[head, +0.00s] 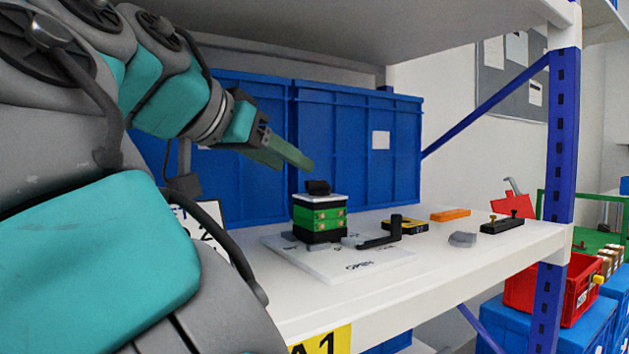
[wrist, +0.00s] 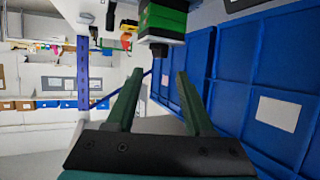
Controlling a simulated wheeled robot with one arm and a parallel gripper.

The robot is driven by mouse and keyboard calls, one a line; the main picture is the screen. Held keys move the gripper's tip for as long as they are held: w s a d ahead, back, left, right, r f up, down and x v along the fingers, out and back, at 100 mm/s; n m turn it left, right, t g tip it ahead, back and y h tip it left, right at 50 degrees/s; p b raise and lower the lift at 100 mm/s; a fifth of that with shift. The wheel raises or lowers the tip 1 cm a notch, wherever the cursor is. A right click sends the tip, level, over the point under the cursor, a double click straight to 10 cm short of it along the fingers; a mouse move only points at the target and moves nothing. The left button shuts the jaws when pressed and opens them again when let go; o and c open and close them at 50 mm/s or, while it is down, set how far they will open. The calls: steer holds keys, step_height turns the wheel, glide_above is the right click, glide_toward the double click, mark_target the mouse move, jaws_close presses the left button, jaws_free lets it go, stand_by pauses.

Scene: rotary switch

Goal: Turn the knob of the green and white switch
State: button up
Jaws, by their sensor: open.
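The green and white switch (head: 320,219) stands upright on a white plate (head: 375,267) on the shelf, with a black knob (head: 318,187) on its white top. In the wrist view the switch (wrist: 163,20) shows at the top edge, partly cut off, with its black knob (wrist: 159,50) pointing down in the picture. My gripper (head: 306,164) is above and slightly left of the knob in the head view, apart from it. In the wrist view the two green fingers of my gripper (wrist: 158,86) are spread with nothing between them.
Blue crates (head: 350,140) stand behind the switch. A black handle-shaped part (head: 382,236), a yellow and black part (head: 405,225), an orange block (head: 450,215), a grey piece (head: 462,239) and a black part (head: 502,225) lie to its right. A blue post (head: 557,150) bounds the shelf.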

mark_target(308, 197)
steer(key=b+x, duration=0.1)
steer(key=x, duration=0.3)
steer(key=shift+s+f, duration=0.1)
steer(key=shift+f, duration=0.1)
steer(key=shift+x, duration=1.15)
steer(key=shift+r, duration=0.15)
jaws_close()
